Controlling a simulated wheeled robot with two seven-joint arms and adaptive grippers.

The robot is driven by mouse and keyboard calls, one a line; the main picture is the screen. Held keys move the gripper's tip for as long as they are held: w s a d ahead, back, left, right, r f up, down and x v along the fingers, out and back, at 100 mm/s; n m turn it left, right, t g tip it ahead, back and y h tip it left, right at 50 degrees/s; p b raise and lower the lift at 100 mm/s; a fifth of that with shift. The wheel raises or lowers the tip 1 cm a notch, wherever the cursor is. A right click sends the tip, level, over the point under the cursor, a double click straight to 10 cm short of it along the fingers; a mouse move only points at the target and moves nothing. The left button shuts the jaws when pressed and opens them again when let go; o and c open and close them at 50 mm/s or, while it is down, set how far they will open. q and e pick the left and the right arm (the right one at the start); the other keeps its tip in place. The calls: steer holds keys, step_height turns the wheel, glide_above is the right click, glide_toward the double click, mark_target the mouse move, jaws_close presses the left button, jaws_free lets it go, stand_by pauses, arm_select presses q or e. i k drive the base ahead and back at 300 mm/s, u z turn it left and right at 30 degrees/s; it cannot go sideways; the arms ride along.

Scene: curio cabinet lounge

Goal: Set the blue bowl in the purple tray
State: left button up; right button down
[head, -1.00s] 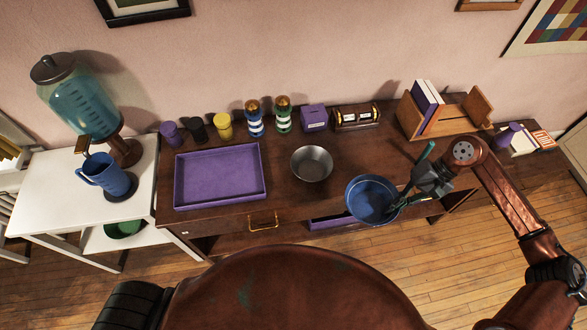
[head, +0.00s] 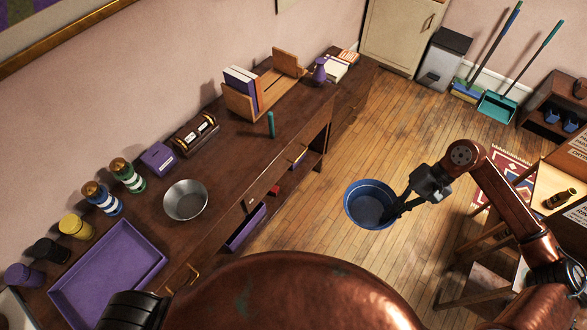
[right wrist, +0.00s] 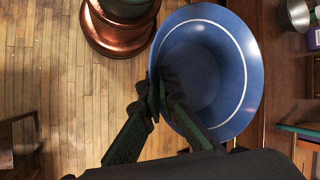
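The blue bowl (head: 370,203) hangs upright and empty over the wooden floor, in front of the desk. My right gripper (head: 396,208) is shut on its rim, at the side toward my arm. In the right wrist view the fingers (right wrist: 160,92) pinch the rim of the bowl (right wrist: 215,65), which has a white ring inside. The empty purple tray (head: 110,265) lies on the left part of the desk, well to the left of the bowl. My left gripper is not in view.
A grey metal bowl (head: 185,200) stands on the desk right of the tray. Several jars, a purple box (head: 158,158) and a bookholder (head: 240,105) line the back. A teal cylinder (head: 270,125) stands near the front edge. Stools and a table (head: 560,190) are at right.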

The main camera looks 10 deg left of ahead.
mark_target(117, 270)
steer(key=z, duration=0.95)
steer(key=k, duration=1.85)
steer(key=u, duration=2.45)
steer(key=i, duration=0.5)
